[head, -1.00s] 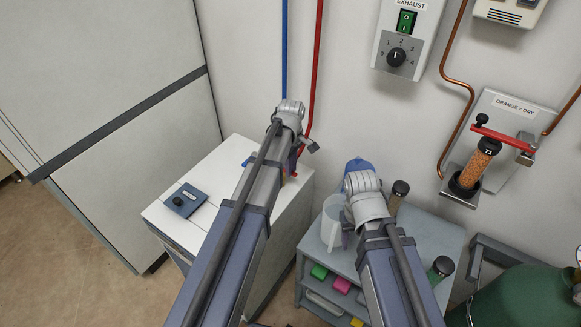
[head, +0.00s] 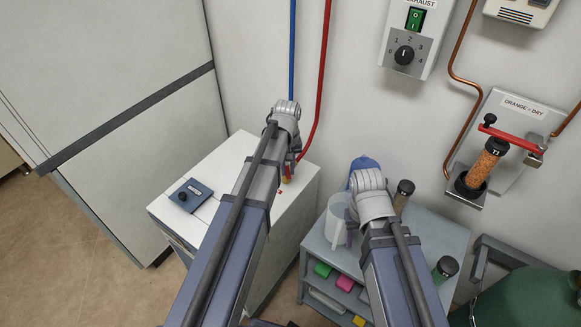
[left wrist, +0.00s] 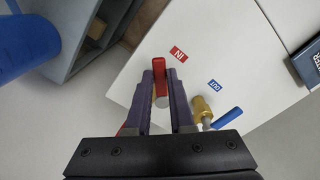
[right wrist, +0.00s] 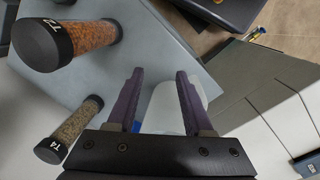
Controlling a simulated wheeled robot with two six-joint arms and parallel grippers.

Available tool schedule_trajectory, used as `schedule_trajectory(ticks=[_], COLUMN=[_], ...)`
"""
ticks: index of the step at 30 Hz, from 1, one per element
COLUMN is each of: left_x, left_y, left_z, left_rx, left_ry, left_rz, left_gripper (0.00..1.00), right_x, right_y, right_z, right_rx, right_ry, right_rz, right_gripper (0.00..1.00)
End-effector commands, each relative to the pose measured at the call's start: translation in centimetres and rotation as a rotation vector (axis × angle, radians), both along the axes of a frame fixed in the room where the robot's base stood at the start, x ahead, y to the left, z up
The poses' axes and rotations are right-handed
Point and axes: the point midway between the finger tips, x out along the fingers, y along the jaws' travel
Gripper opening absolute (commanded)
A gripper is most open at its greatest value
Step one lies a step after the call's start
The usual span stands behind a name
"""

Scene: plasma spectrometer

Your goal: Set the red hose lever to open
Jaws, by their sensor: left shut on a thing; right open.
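The red hose lever (left wrist: 159,70) is between the fingers of my left gripper (left wrist: 160,82), which is shut on it. The lever is by a red IN label (left wrist: 179,54) on the white cabinet top. Much of its valve body is hidden by the fingers. To its right, a brass valve (left wrist: 202,107) with a blue lever (left wrist: 228,118) is beside a blue OUT label (left wrist: 214,85). In the head view the red hose (head: 322,90) runs down the wall to this spot, and my left arm covers much of it. My right gripper (right wrist: 160,78) is open and empty above the grey shelf unit.
A white jug (head: 337,220) and tubes, including T2 (right wrist: 78,43) and T4 (right wrist: 72,130), are near my right gripper on the grey shelf unit (head: 435,232). A blue control box (head: 190,195) lies on the white cabinet (head: 222,165). A green cylinder (head: 525,300) is at far right.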

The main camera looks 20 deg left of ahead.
Motion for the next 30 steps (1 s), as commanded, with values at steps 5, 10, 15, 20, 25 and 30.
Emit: schedule_trajectory(ticks=[5,10,15,20,25,30], left_x=[-0.6,-0.7,-0.7,-0.7,-0.6,-0.5], left_y=[0.8,1.5,2.1,2.6,3.0,3.2], left_z=[0.0,0.0,-0.1,-0.1,-0.1,-0.1], left_rx=[0.001,0.001,0.001,0.000,0.000,0.000], left_ry=[0.006,0.006,0.007,0.007,0.008,0.007], left_rz=[-0.164,-0.323,-0.469,-0.585,-0.680,-0.741], left_gripper=[0.00,0.00,0.00,0.00,0.00,0.00], right_x=[0.0,0.0,0.0,0.0,0.0,0.0], right_y=[0.0,0.0,0.0,0.0,0.0,0.0], right_z=[0.0,0.0,0.0,0.0,0.0,0.0], right_rx=[0.000,0.000,0.000,0.000,0.000,0.000], right_ry=[0.000,0.000,0.000,0.000,0.000,0.000], right_rz=[0.000,0.000,0.000,0.000,0.000,0.000], right_gripper=[0.51,0.51,0.51,0.51,0.51,0.51])
